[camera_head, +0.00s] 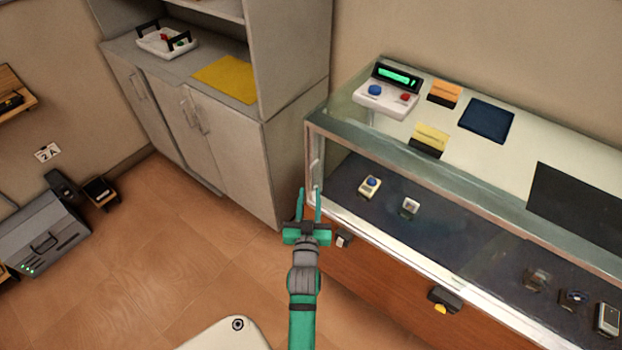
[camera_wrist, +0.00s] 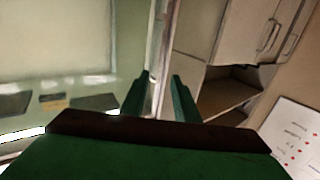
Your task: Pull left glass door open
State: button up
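The glass display case (camera_head: 345,128) stands at the right, with a glass front in a pale frame. Its left glass door (camera_head: 440,222) shows the dark shelf behind it. A pale upright door handle (camera_head: 316,173) is near the front left corner. My gripper (camera_head: 309,192) is green, with two fingers apart, just in front of this corner. The fingertips look close to the handle; contact cannot be told. In the wrist view, my gripper (camera_wrist: 161,80) has a pale upright strip between or behind its fingers. The door looks shut.
A grey cabinet (camera_head: 222,140) stands left of the case. A white console (camera_head: 386,98) sits on the case top. Small devices (camera_head: 370,186) lie inside. A grey box (camera_head: 45,238) is on the floor at far left. Wooden floor between is clear.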

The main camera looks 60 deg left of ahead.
aim_at(311, 175)
jog(key=x, duration=0.5)
jog(key=shift+w+a, duration=0.15)
jog(key=shift+w, duration=0.1)
jog(key=shift+w+a, duration=0.25)
jog(key=shift+a, duration=0.35)
jog(key=shift+w+a, duration=0.1)
jog(key=shift+w, duration=0.05)
jog(key=shift+w, duration=0.1)
grip_shut()
